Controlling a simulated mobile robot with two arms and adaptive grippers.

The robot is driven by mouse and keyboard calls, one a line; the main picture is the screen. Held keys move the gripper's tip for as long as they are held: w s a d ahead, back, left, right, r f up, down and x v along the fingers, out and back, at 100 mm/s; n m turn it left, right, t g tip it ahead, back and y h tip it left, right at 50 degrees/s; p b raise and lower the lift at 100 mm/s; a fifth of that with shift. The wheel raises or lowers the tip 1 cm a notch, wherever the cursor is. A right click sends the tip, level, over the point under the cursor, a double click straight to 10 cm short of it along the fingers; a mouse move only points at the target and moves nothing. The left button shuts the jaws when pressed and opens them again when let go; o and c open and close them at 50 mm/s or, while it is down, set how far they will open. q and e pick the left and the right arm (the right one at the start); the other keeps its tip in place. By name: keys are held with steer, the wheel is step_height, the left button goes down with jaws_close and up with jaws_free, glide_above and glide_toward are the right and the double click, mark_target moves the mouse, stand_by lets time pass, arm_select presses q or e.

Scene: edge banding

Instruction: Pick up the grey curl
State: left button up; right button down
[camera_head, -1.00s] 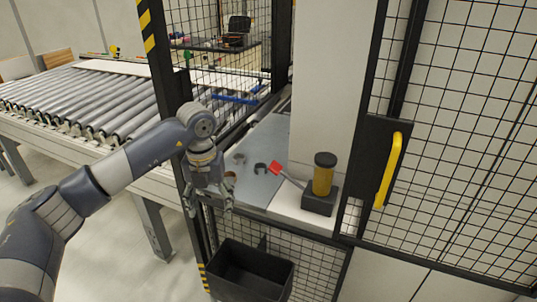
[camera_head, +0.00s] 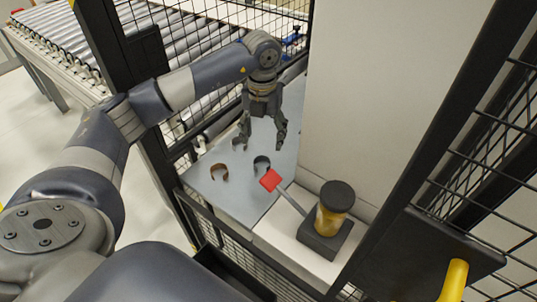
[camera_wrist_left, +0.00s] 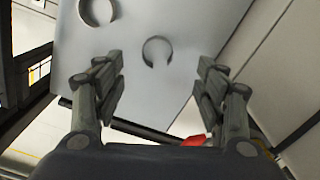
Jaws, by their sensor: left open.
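The dark grey curl (camera_head: 257,160), a small open ring, lies on the grey metal table (camera_head: 240,200). It also shows in the left wrist view (camera_wrist_left: 146,50), centred between the fingers. A brown curl (camera_head: 213,173) lies to its left; in the left wrist view it is at the upper left (camera_wrist_left: 83,12). My left gripper (camera_head: 262,138) is open and empty, with fingers pointing down above the table, just behind the grey curl in the head view. It shows apart from the curl in the left wrist view (camera_wrist_left: 160,62). My right gripper is not in view.
A red-headed tool (camera_head: 270,180) lies close to the grey curl, its handle reaching toward a dark block (camera_head: 325,240) with an amber, black-capped container (camera_head: 332,215). A pale cabinet wall (camera_head: 390,100) rises at right. Black mesh fencing (camera_head: 270,20) stands behind and left of the table.

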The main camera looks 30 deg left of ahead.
mark_target(262, 166)
arm_select(q)
steer(key=f, duration=0.3)
steer(key=shift+s+f+p, duration=0.1)
steer(key=shift+s+p, duration=0.3)
steer(key=shift+w+a+f+p, duration=0.1)
steer(key=shift+w+f+p, duration=0.05)
steer(key=shift+f+p, duration=0.35)
step_height(262, 166, down, 5)
steer(key=shift+a+r+p, duration=0.1)
steer(key=shift+r+p, duration=0.05)
steer(key=shift+p, duration=0.8)
steer(key=shift+w, duration=0.1)
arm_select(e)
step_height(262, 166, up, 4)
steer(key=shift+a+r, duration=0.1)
arm_select(q)
steer(key=c, duration=0.8)
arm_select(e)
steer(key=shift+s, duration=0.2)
